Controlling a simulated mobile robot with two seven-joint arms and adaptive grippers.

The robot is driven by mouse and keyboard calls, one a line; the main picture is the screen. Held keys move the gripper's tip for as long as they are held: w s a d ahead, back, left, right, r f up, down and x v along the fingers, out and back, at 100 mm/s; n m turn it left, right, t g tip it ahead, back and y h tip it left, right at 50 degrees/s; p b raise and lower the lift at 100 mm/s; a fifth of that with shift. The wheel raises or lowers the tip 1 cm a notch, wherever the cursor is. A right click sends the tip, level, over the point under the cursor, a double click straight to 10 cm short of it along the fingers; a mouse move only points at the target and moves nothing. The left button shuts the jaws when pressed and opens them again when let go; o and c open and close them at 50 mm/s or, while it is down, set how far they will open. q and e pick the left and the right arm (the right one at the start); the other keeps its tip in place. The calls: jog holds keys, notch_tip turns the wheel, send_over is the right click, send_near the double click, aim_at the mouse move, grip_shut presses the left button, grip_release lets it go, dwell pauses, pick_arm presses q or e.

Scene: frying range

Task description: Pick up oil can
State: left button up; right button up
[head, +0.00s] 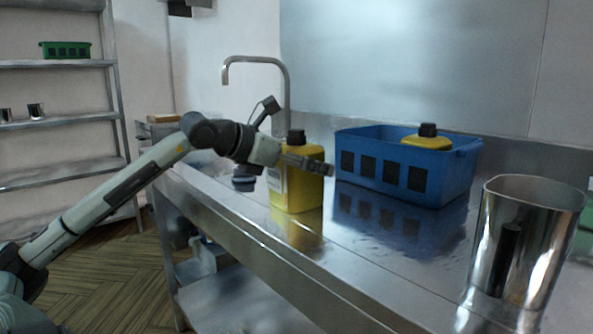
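A yellow oil can (298,192) with a black cap stands upright on the steel counter, left of the blue crate. My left arm comes in from the left, and its gripper (312,164) lies across the upper part of this can, just below the cap. One finger shows in front of the can; any finger behind it is hidden, so I cannot tell whether it touches or grips. A second yellow can (426,139) with a black cap stands inside the blue crate (388,177), mostly hidden by its walls. My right gripper is not in view.
A shiny metal container (518,245) stands at the right front of the steel counter (375,278). A curved tap (288,95) rises behind the can. The counter in front of the crate is clear. Metal shelves (62,125) stand at the far left.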

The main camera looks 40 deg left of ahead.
aim_at(307, 142)
pick_arm(q)
jog(key=shift+w+f, duration=0.2)
jog(key=shift+w, duration=0.2)
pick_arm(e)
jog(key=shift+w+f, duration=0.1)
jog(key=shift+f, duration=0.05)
pick_arm(q)
jog(key=shift+c, duration=0.2)
jog(key=c, duration=1.4)
jog(key=shift+c, duration=0.2)
jog(key=shift+r, duration=0.55)
jog(key=r, duration=0.3)
jog(key=shift+s+a+r, duration=0.15)
jog(key=shift+s+r, duration=0.15)
jog(key=shift+s, duration=0.1)
jog(key=s+a+r+b, duration=0.1)
jog(key=s+a+r, duration=0.3)
jog(key=s, duration=0.6)
notch_tip(307, 142, up, 2)
jog(key=shift+a+r+b, duration=0.2)
jog(key=shift+r+b, duration=0.05)
jog(key=shift+b, duration=0.05)
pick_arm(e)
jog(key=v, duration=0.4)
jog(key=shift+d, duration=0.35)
